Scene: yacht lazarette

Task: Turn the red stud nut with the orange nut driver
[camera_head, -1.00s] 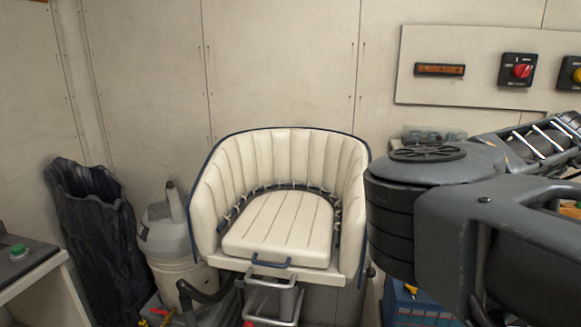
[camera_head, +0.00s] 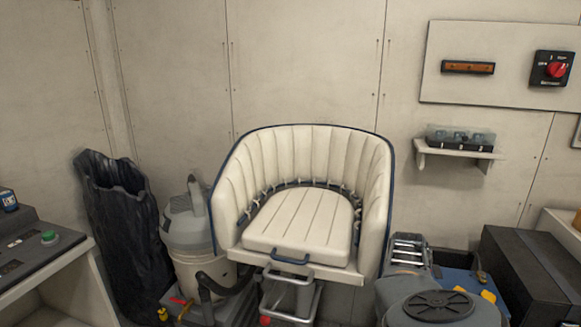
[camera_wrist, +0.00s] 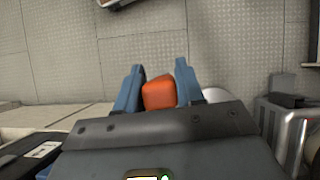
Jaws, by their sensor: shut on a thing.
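My gripper (camera_wrist: 159,72) has two blue fingers in the wrist view. It is shut on the orange nut driver (camera_wrist: 158,94), of which only a blocky orange end shows between the fingers. The driver's shaft and tip are hidden. In the head view my gripper is out of frame. A small shelf (camera_head: 440,152) on the wall at right carries a clear-covered block (camera_head: 459,140) with several dark parts in it. I cannot pick out a red stud nut in either view.
A wall panel (camera_head: 520,33) with an orange bar (camera_head: 468,67) and a red rotary switch (camera_head: 556,70) is above the shelf. A cream seat (camera_head: 303,220) stands centre. A dark case (camera_head: 535,275) is lower right, a vacuum (camera_head: 188,225) left.

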